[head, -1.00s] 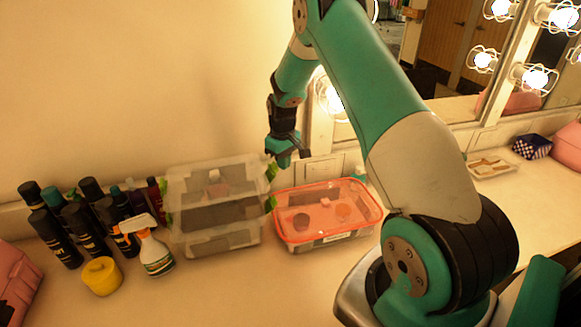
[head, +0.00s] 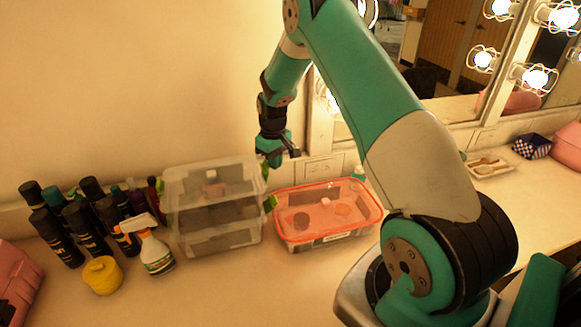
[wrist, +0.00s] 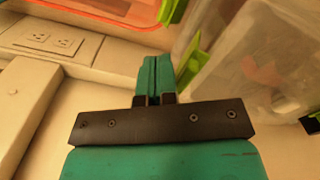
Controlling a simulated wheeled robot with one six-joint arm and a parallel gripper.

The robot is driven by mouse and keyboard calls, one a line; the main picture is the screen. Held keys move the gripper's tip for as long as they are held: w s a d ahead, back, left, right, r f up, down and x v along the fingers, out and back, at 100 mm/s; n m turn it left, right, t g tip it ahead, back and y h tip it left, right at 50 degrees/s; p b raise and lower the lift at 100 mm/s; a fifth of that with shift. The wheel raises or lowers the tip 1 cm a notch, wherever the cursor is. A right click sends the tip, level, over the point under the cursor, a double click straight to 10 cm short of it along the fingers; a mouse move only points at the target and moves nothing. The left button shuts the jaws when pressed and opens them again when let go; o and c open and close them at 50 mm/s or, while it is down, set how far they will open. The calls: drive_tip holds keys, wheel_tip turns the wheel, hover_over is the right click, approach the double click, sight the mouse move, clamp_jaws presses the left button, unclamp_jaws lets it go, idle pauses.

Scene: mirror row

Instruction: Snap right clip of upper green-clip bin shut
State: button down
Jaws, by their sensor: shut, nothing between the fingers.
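Two clear bins are stacked at the back of the counter; the upper green-clip bin (head: 210,180) sits on the lower bin (head: 222,241). In the head view the upper bin's right clip (head: 265,172) is a small green sliver, partly hidden by my gripper (head: 274,161). The lower bin's right clip (head: 270,203) angles outward. In the wrist view my shut, empty fingers (wrist: 155,62) are just left of a tilted green clip (wrist: 193,70) by the clear bin wall (wrist: 265,50). I cannot tell whether they touch or whether the upper clip is latched.
A red-lidded clear bin (head: 327,210) stands close to the right of the stack. Dark bottles (head: 62,235), a spray bottle (head: 154,250) and a yellow jar (head: 102,275) stand to the left. A wall outlet (head: 319,168) is behind. The front counter is clear.

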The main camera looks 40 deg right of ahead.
drive_tip(key=r+p, duration=0.1)
drive_tip(key=r, duration=0.1)
drive_tip(key=r+p, duration=0.1)
drive_tip(key=r, duration=0.1)
drive_tip(key=d+r+p, duration=0.1)
drive_tip(key=shift+s+r+p, duration=0.25)
drive_tip(key=shift+r+p, duration=0.15)
idle(0.6)
drive_tip(key=s+a+r+n+y+b, duration=0.1)
drive_tip(key=s+a+r+b, duration=0.1)
drive_tip(key=s+a+r, duration=0.35)
drive_tip(key=s+a+r+n+b, duration=0.1)
drive_tip(key=s+a+r+b, duration=0.1)
drive_tip(key=a, duration=0.7)
drive_tip(key=s+a+r+n+y+b, duration=0.1)
drive_tip(key=s+a+r+b, duration=0.2)
drive_tip(key=a, duration=0.4)
drive_tip(key=s+a+n+y+b, duration=0.1)
drive_tip(key=s+a, duration=0.3)
drive_tip(key=s, duration=0.6)
drive_tip(key=s+a+r+n+y+b, duration=0.1)
drive_tip(key=s+a, duration=0.4)
drive_tip(key=s, duration=0.5)
drive_tip(key=shift+s+r+n+b, duration=0.15)
drive_tip(key=shift+r+n+b, duration=0.15)
drive_tip(key=shift+n, duration=0.3)
